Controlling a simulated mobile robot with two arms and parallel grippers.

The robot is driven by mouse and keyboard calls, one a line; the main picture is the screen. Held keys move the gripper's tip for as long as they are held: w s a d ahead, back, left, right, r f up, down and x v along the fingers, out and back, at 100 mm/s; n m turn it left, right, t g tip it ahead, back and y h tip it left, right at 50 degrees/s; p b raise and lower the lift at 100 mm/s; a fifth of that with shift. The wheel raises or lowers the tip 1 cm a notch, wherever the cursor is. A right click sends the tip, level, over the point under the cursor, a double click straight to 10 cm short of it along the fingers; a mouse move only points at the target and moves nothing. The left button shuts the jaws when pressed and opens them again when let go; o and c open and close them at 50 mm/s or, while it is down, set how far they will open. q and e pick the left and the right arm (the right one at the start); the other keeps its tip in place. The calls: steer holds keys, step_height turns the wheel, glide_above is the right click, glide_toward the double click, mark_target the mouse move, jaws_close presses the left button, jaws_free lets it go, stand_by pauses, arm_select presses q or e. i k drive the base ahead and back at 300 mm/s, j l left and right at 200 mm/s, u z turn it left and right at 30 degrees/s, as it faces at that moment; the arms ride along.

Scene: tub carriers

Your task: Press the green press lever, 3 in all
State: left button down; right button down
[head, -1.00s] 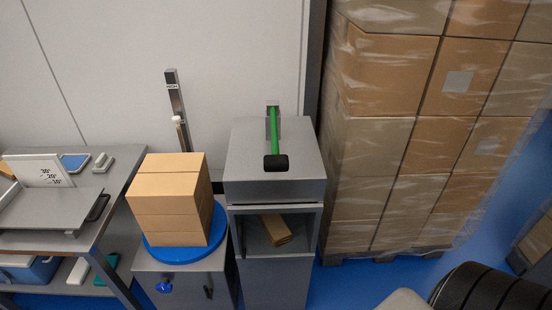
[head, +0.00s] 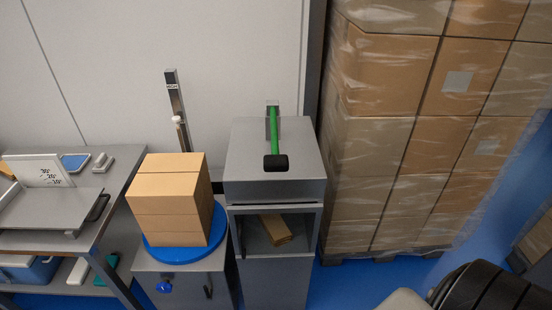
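The green press lever (head: 274,131) sits on top of a grey metal press cabinet (head: 247,160) at the middle of the head view. A dark, rounded part of my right arm shows at the bottom right corner. Neither gripper is in view, and nothing touches the lever.
Cardboard boxes (head: 168,206) stand on a blue round turntable (head: 177,255) left of the press. A wrapped pallet stack (head: 390,150) stands close on the right. A grey workbench (head: 112,195) with a tray is at the left. Blue floor shows between press and my arm.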

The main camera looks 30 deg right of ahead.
mark_target(275, 162)
steer(key=i+j, duration=0.15)
steer(key=j, duration=0.2)
steer(key=i+j, duration=0.2)
steer(key=j, duration=0.15)
steer(key=i+j, duration=0.15)
steer(key=j, duration=0.15)
steer(key=i+j, duration=0.2)
steer(key=j, duration=0.15)
steer(key=i+j, duration=0.15)
steer(key=j, duration=0.2)
steer(key=z, duration=1.2)
